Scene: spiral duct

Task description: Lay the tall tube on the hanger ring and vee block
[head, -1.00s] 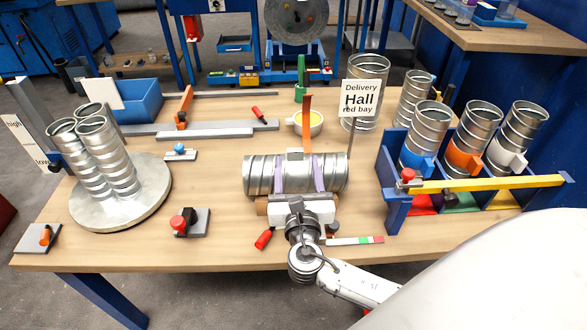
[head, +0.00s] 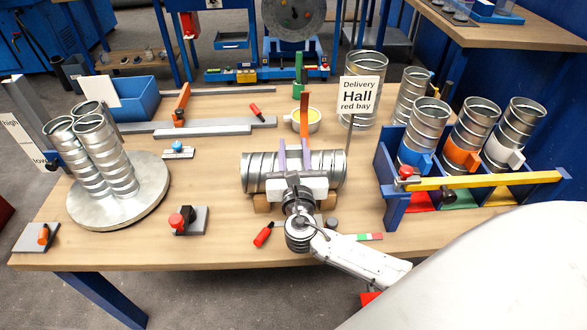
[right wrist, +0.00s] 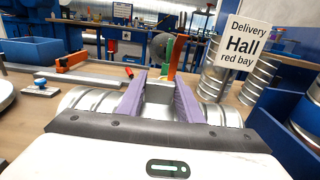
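A ribbed metal tube (head: 327,172) lies level, left to right, at the middle of the table over wooden block pieces (head: 262,203). It also shows in the right wrist view (right wrist: 88,100). My right gripper (head: 294,152) is over the tube's middle from the front. Its two purple fingers stand apart across the tube; I see no tube wall pinched between them. An orange upright (head: 305,112) stands just behind the tube. The hanger ring cannot be made out clearly. Several tubes (head: 118,165) stand upright on a round plate at the left. My left gripper is out of view.
A sign (head: 359,97) reading "Delivery Hall red bay" stands behind the lying tube's right end. A blue rack (head: 394,205) with upright tubes and a yellow bar (head: 490,184) is at the right. A red button block (head: 190,221) is at front left.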

